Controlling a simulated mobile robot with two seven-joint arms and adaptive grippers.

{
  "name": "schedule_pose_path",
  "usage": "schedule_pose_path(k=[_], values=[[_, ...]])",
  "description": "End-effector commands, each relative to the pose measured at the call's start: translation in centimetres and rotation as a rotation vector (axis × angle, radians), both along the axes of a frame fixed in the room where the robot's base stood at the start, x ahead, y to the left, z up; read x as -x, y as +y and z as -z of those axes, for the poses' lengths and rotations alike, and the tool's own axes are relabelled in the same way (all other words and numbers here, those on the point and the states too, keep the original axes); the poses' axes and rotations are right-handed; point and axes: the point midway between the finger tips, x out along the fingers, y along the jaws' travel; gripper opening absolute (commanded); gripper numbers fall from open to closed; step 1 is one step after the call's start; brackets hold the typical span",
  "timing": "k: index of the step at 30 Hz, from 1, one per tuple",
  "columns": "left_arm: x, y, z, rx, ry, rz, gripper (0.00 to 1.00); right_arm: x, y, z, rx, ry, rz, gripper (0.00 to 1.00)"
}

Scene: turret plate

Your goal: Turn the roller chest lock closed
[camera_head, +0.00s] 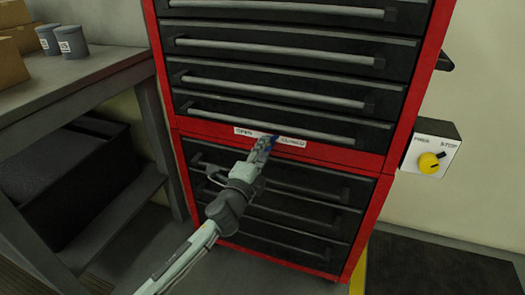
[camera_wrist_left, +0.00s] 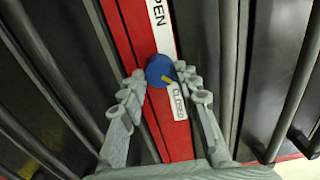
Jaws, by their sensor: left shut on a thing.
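The roller chest (camera_head: 290,150) is red with black drawers. A white label strip on its red middle band reads OPEN (camera_head: 244,132) on the left and CLOSED (camera_head: 293,142) on the right. The blue lock knob (camera_head: 274,139) sits between the words, partly hidden by my left gripper (camera_head: 266,143). In the left wrist view, the blue knob (camera_wrist_left: 159,68) lies between the fingertips of my left gripper (camera_wrist_left: 160,75), which is shut on it. The knob's yellow mark (camera_wrist_left: 168,80) points toward the CLOSED word (camera_wrist_left: 178,101). My right gripper is not in view.
Long drawer handles (camera_head: 270,118) run above and below the lock band. A box with a yellow knob (camera_head: 429,162) hangs on the wall at right. A workbench (camera_head: 85,80) with grey cups (camera_head: 72,42) and cardboard boxes stands at left.

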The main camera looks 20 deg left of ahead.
Motion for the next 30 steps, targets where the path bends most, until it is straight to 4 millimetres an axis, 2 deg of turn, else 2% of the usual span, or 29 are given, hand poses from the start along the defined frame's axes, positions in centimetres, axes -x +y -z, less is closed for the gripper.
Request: schedule_pose_path(k=[3, 4, 8, 17, 20, 23, 30], values=[[0.0, -0.1, -0.1, -0.002, -0.001, 0.001, 0.03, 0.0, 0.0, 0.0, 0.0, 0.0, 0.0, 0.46], [0.0, -0.1, -0.1, -0.002, -0.001, 0.001, 0.35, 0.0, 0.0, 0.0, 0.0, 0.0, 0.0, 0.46], [0.0, 0.0, 0.0, -0.001, -0.001, 0.001, 0.51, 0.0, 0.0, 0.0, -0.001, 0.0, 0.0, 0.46], [0.1, 0.0, 0.0, 0.0, 0.0, 0.0, 0.53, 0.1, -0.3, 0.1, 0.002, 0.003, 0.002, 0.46], [0.7, 0.0, 0.1, 0.001, 0.002, 0.0, 0.53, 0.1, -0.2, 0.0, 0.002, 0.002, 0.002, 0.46], [2.2, 0.1, 0.2, 0.001, 0.003, 0.0, 0.53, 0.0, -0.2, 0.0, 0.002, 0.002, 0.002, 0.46], [7.4, 0.2, 0.3, 0.003, 0.003, 0.001, 0.53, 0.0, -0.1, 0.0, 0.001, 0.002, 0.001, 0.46]])
